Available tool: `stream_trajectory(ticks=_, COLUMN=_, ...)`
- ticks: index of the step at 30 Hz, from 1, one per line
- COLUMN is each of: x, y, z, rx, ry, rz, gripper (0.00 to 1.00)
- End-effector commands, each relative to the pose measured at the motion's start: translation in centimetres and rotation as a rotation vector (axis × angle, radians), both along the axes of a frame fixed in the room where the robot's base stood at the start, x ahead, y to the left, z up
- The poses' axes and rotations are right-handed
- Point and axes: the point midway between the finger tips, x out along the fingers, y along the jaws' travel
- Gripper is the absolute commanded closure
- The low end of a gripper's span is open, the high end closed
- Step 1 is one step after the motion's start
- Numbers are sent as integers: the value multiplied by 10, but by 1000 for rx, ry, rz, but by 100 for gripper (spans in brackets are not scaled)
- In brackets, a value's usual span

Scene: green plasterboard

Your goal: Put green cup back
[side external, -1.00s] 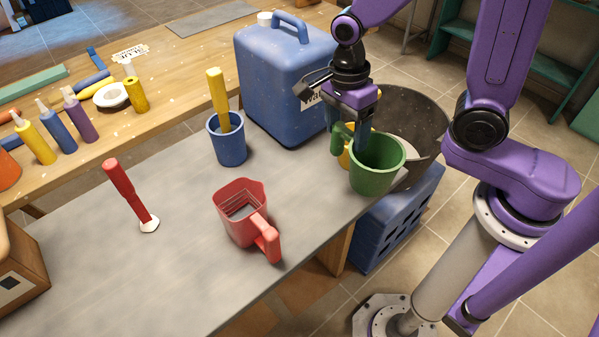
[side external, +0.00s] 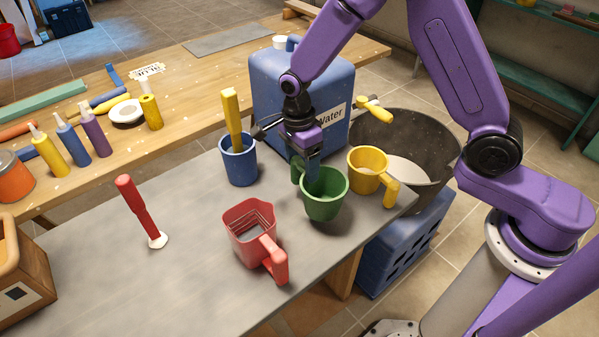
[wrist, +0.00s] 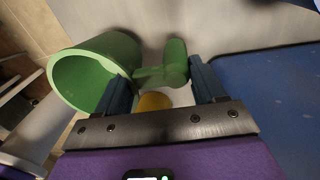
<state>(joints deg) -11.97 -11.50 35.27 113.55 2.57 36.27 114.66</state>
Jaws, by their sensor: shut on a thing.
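The green cup (side external: 325,203) is near the middle of the grey table in the side view, its opening facing up. It stands between the red cup (side external: 246,222) and the yellow cup (side external: 367,170), apart from both. My gripper (side external: 311,172) points down, shut on the green cup's handle. In the wrist view the handle (wrist: 175,62) sits between my two fingers (wrist: 163,90), with the green cup (wrist: 98,68) to their left. I cannot tell whether the cup's base touches the table.
A blue water container (side external: 275,90) stands just behind my gripper. A blue cup (side external: 239,163) holding a yellow-handled tool is to the left. A dark bucket (side external: 437,135) is beyond the right edge. A red-handled tool (side external: 136,205) stands on the left, with clear tabletop around it.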

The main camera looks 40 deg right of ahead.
Motion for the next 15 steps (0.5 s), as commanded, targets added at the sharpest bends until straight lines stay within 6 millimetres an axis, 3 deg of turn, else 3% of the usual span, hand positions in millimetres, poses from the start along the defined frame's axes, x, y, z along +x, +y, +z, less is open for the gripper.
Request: stream_trajectory(ticks=15, x=6, y=2, z=-39, rx=0, ry=1, rz=0, gripper=65)
